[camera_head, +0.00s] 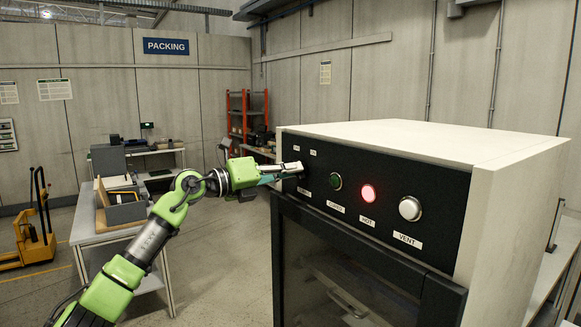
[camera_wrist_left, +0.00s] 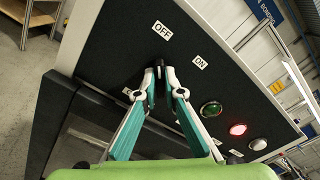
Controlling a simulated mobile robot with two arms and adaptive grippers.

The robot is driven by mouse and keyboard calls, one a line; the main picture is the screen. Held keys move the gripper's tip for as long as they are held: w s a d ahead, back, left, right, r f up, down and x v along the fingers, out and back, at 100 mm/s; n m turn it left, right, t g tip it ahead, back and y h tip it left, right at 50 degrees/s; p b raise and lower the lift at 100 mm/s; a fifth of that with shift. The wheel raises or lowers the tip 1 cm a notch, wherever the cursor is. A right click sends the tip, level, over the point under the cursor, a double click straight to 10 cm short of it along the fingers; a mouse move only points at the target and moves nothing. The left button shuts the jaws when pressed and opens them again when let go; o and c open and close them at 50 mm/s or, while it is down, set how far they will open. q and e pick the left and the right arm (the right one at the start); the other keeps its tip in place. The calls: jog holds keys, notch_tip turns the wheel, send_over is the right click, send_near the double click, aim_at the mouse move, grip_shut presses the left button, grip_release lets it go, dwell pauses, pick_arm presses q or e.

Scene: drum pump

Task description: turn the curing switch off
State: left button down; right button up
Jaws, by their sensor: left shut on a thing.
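The curing oven (camera_head: 420,142) has a black control panel (camera_head: 390,190) on its front. My left gripper (camera_head: 297,169) reaches the panel's left end, and its fingers hide most of the switch there. In the left wrist view the fingertips of the left gripper (camera_wrist_left: 160,75) close on a small dark switch knob (camera_wrist_left: 158,72). An OFF label (camera_wrist_left: 163,30) lies beyond the knob and an ON label (camera_wrist_left: 200,62) to its right. The knob's visible tip appears to point roughly toward OFF; its exact angle is hard to tell. My right gripper is not in view.
Right of the switch are a dark green CURED lamp (camera_head: 335,181), a glowing red HOT lamp (camera_head: 368,193) and a pale VENT button (camera_head: 410,208). The oven door (camera_head: 340,270) below is shut. A workbench (camera_head: 105,232) stands left, with open floor between.

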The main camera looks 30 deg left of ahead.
pick_arm(q)
jog(key=shift+n, duration=0.4)
jog(key=c, duration=2.1)
grip_release()
jog(key=shift+c, duration=0.2)
jog(key=v, duration=1.2)
jog(key=shift+a, duration=0.1)
